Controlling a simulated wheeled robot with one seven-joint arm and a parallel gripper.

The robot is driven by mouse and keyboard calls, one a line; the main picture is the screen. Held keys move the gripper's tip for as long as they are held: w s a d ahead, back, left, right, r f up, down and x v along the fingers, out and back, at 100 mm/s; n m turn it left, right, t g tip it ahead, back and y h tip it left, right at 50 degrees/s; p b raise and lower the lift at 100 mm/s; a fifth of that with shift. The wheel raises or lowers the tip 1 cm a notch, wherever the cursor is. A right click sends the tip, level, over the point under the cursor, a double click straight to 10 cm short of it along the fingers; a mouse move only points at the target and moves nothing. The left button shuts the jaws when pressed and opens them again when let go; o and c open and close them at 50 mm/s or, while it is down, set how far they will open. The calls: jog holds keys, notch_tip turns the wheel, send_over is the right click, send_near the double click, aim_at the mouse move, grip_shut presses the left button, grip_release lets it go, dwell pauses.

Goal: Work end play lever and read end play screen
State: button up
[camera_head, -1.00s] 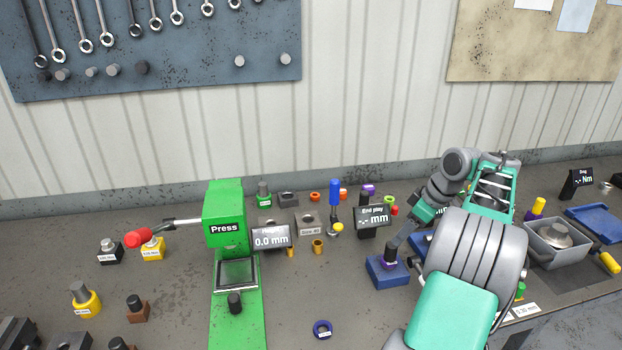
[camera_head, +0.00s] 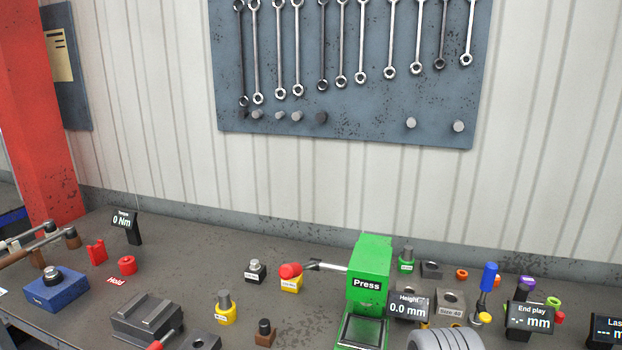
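The end play screen (camera_head: 530,318) stands at the lower right of the head view and reads "-.- mm". A lever with a blue grip (camera_head: 489,276) stands upright just left of it, with a yellow knob (camera_head: 485,318) at its foot. The screen carries the End play label; the lever shows no label that I can read. Part of my grey arm shows at the bottom edge, below the height screen. My gripper is outside the view.
The height screen (camera_head: 408,307) reads 0.0 mm. A torque screen (camera_head: 125,224), a blue block (camera_head: 56,290) and a grey vise-like block (camera_head: 147,316) are at the left.

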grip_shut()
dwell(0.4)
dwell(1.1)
